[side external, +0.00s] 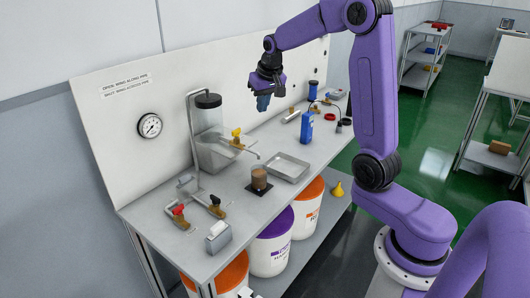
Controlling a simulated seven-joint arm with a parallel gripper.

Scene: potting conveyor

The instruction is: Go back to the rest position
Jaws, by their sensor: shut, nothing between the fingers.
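My gripper (263,104) hangs in the air above the back part of the grey bench (222,232), in front of the white back panel (170,90). Its fingers point down. It is shut and holds nothing. It is well clear of everything on the bench top. The fingertips are small and dark in this view.
A clear tank (210,145) with a yellow-handled tap, a brown-filled cup (259,178), a metal tray (288,167) and a blue bottle (306,128) stand on the bench. Red- and black-handled valves sit in front. Buckets (271,250) stand below. Shelves (423,55) are behind.

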